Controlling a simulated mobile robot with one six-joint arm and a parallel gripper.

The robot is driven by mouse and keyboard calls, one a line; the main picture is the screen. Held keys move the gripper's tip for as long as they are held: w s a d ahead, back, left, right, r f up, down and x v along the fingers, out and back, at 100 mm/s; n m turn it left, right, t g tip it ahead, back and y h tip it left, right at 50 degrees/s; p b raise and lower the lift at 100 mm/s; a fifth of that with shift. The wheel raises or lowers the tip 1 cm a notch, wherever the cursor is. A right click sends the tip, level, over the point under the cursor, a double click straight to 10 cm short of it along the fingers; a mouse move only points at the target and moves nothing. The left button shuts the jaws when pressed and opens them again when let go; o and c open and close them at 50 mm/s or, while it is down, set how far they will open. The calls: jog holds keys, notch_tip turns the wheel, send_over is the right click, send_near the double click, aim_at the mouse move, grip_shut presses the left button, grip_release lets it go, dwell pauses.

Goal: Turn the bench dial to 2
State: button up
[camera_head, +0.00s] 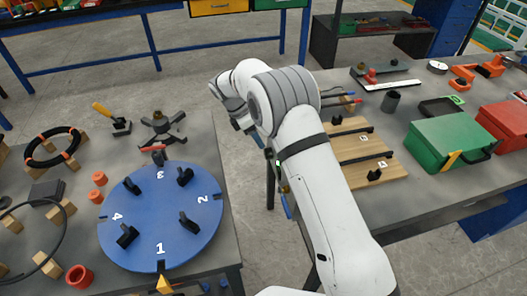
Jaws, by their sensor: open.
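The bench dial (150,215) is a flat blue disc on the left bench, with white numbers 1 to 4 and several upright black pegs on its face. The 1 is at its near edge, beside a yellow pointer (164,284). The 2 is at the right edge, the 3 at the far side and the 4 at the left. My gripper (284,190) hangs to the right of the dial, over the gap between the benches, apart from the dial. It is open, and my arm partly hides it.
The right bench holds a wooden board (358,150), a green box (450,143) and a red box (503,125). Floor shows between the benches.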

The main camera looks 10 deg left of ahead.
aim_at(265, 151)
jog(key=x, duration=0.7)
jog(key=shift+s+f, duration=0.1)
jog(key=shift+f, duration=0.2)
jog(key=shift+c, duration=0.2)
